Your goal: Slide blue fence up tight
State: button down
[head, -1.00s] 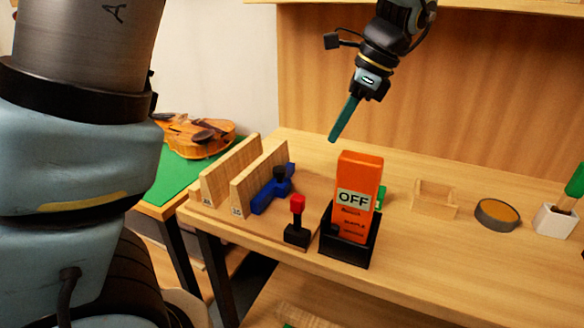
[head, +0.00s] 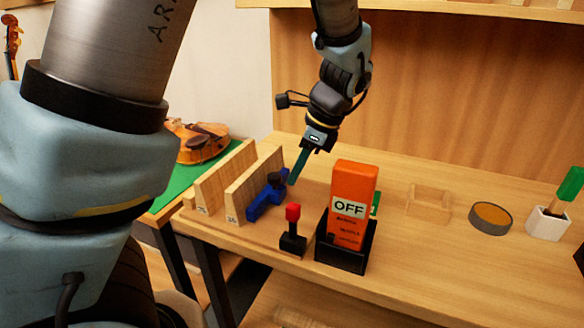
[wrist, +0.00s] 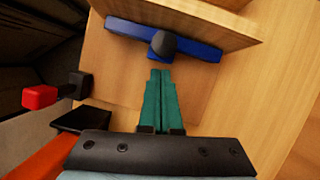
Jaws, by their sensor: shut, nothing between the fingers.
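The blue fence (head: 262,202) with its dark round knob (head: 275,180) stands on the bench board, close along the right side of the nearer wooden block (head: 238,199). In the wrist view the fence (wrist: 128,32) runs across the top, with the wooden block (wrist: 195,13) behind it and the knob (wrist: 163,44) in the middle. My gripper (head: 292,181) is shut and empty, its green fingers pointing down just right of the fence. In the wrist view the fingertips (wrist: 161,73) are just short of the knob; I cannot tell whether they touch the fence.
A red-topped switch (head: 292,229) stands in front of the fence. A second wooden block (head: 224,178) stands at left. A round tin (head: 490,218) and white pot (head: 547,225) are far right.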

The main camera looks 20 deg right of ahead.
aim_at(278, 175)
jog(key=shift+w+a, duration=0.2)
jog(key=shift+a, duration=0.15)
jog(key=shift+w+a+p, duration=0.4)
jog(key=shift+w+a, duration=0.55)
jog(key=shift+a, duration=0.05)
jog(key=shift+d, duration=0.1)
